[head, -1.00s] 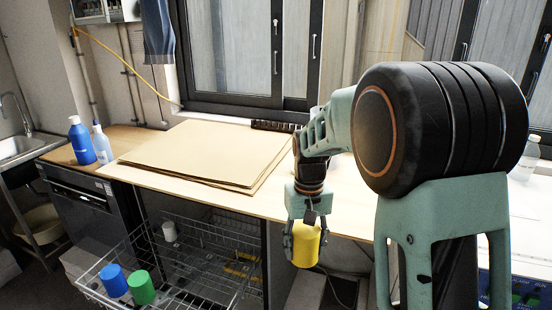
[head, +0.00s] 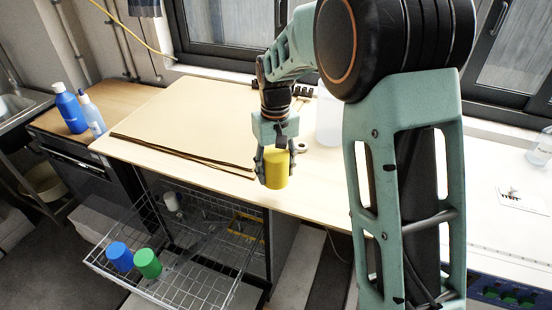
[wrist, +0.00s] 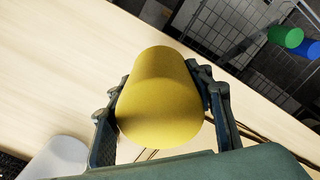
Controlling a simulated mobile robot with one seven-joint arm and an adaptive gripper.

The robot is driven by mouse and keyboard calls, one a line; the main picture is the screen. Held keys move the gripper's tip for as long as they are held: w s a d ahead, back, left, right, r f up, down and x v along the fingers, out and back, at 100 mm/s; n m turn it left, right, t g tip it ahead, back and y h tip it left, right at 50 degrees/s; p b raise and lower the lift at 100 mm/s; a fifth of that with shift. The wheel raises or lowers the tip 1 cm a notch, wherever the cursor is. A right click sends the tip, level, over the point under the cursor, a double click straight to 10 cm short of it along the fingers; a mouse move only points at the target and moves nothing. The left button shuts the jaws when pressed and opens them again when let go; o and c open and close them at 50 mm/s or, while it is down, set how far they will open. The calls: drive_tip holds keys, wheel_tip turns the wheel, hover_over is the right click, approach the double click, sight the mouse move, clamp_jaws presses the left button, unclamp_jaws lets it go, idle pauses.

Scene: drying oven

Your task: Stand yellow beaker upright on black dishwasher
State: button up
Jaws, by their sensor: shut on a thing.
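The yellow beaker (head: 277,170) is a plain cylinder held between the fingers of my gripper (head: 275,172). In the head view it hangs roughly upright in front of the wooden table's front part. In the wrist view the beaker (wrist: 165,105) fills the space between the two fingers, and its open end cannot be made out. A wire rack (head: 190,285) is pulled out of a dark opening under the table, left of and below the beaker. A black-fronted appliance (head: 75,165) stands at the left; I cannot tell which one is the dishwasher.
A blue beaker (head: 119,256) and a green beaker (head: 147,263) stand in the rack, with a pale cup (head: 171,201) farther back. Flat brown boards (head: 190,115) lie on the table (head: 320,185). A white bottle (head: 329,115) stands behind my gripper. Blue bottles (head: 70,110) stand at left.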

sight(276, 155)
drive_tip(key=shift+s, duration=0.25)
drive_tip(key=shift+f+b, duration=2.05)
drive_tip(key=shift+f, duration=1.1)
drive_tip(key=shift+f, duration=0.35)
drive_tip(key=o, duration=1.1)
drive_tip(key=shift+r, duration=0.15)
wheel_tip(276, 155, up, 12)
drive_tip(key=shift+f, duration=0.1)
